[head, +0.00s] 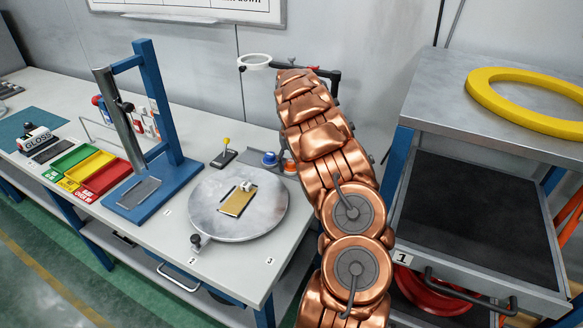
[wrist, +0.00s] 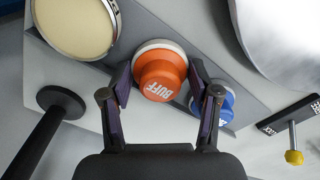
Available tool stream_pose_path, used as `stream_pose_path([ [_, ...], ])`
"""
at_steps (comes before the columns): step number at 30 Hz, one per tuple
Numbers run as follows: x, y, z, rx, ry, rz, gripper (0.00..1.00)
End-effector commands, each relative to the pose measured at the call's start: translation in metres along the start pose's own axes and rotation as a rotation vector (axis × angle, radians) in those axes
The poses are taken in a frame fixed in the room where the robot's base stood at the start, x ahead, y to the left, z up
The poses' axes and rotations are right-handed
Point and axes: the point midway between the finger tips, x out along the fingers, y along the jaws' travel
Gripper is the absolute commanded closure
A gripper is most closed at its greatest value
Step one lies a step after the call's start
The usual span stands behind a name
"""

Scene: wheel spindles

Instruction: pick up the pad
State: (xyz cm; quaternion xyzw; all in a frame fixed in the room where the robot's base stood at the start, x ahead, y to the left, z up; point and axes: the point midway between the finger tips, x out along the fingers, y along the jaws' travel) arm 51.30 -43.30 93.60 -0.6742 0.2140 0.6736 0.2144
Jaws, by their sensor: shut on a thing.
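The orange pad (wrist: 161,76), marked "BUFF" and with a pale base, is between the two fingers of my gripper (wrist: 160,84) in the wrist view. My gripper is shut on it, one dark finger at each side. The pad stands on a grey strip on the bench; I cannot tell if it is lifted at all. In the head view the orange pad (head: 290,168) shows beside my copper arm, which hides my gripper there. A blue pad (wrist: 226,107) is just right of it in the wrist view, and also shows in the head view (head: 269,159).
A round metal plate (head: 270,213) with a gold piece lies in front of the pads. A yellow-knobbed lever (head: 226,150) stands left of them. In the wrist view, a cream disc (wrist: 75,25) and a black post (wrist: 42,135) are at left. A drawer cart (head: 480,215) stands right.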

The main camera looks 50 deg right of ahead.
Motion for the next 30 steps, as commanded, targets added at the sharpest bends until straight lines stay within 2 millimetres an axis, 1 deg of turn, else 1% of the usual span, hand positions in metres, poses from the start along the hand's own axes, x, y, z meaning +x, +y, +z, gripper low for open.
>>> stream_pose_path([
  [1,0.001,0.000,0.000,0.000,-0.002,-0.001,0.66],
  [3,0.001,0.000,0.000,0.000,-0.002,-0.001,0.73],
  [11,0.000,0.000,0.001,0.000,-0.002,0.000,0.73],
  [14,-0.006,-0.001,0.000,-0.001,0.000,0.001,0.73],
  [17,-0.018,-0.002,-0.001,-0.003,0.001,0.001,0.73],
  [20,-0.037,-0.003,0.000,-0.004,0.000,-0.001,0.73],
  [23,-0.063,-0.006,-0.001,-0.007,0.004,-0.001,0.73],
  [27,-0.105,-0.010,-0.003,-0.015,0.006,-0.001,0.73],
  [29,-0.122,-0.011,-0.001,-0.017,0.001,-0.001,0.73],
  [30,-0.135,-0.012,-0.002,-0.019,0.003,-0.002,0.73],
])
